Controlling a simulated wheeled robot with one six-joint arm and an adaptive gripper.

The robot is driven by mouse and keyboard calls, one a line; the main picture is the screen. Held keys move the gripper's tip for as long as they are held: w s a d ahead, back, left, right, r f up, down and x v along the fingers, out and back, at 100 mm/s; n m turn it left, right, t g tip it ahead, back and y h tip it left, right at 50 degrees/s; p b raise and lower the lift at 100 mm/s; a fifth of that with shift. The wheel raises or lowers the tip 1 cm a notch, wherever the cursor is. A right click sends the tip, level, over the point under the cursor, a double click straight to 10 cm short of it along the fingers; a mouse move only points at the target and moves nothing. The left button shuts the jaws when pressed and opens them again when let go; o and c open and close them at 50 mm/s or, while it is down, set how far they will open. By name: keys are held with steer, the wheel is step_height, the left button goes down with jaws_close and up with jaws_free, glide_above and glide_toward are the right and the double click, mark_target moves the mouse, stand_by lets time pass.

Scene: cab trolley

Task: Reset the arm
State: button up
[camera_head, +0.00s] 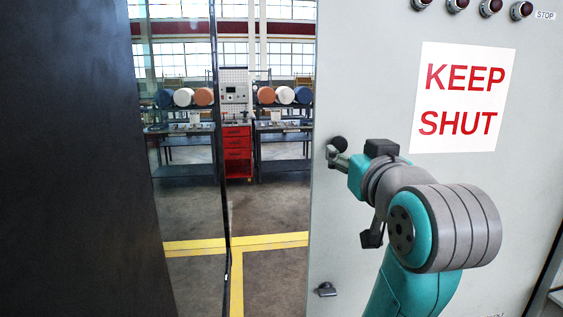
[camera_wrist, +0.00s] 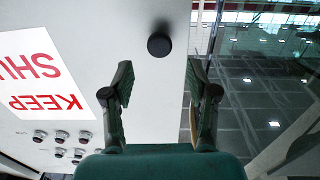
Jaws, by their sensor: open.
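My gripper (camera_wrist: 159,82) is open in the wrist view, its two dark fingers spread apart with nothing between their tips. A round black knob (camera_wrist: 159,45) on the pale grey cabinet door (camera_wrist: 105,20) lies beyond the fingers, between their lines, and looks apart from them. In the head view the knob (camera_head: 338,144) shows just above the end of my arm. My teal and grey arm is bent in front of the door at the right. The fingers are hard to make out there.
A white KEEP SHUT sign (camera_head: 462,97) is on the door, below several red buttons (camera_head: 490,8). A small dark latch (camera_head: 326,290) sits lower down. A dark panel (camera_head: 75,160) stands left. Beyond the gap are benches, a red drawer cabinet (camera_head: 237,153) and yellow floor lines (camera_head: 270,241).

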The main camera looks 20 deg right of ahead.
steer(key=s+a+f+n+y, duration=0.1)
steer(key=s+a+f, duration=0.1)
steer(key=f, duration=1.1)
steer(key=s+a+f+g, duration=0.1)
steer(key=s+f, duration=0.1)
steer(key=f, duration=1)
steer(key=s+a+f+n+y, duration=0.1)
steer(key=s+a+f, duration=0.15)
steer(key=f, duration=1.05)
steer(key=s+f, duration=0.7)
steer(key=s, duration=0.1)
steer(key=s+a+f+g+y, duration=0.1)
steer(key=s+f, duration=0.1)
steer(key=s, duration=1.1)
steer(key=s+a+f, duration=0.1)
steer(key=s+f, duration=0.1)
steer(key=s, duration=1.1)
steer(key=shift+s+a+f+g+y, duration=0.15)
steer(key=shift+a+f+g+y, duration=0.15)
steer(key=shift+a+g+y, duration=0.1)
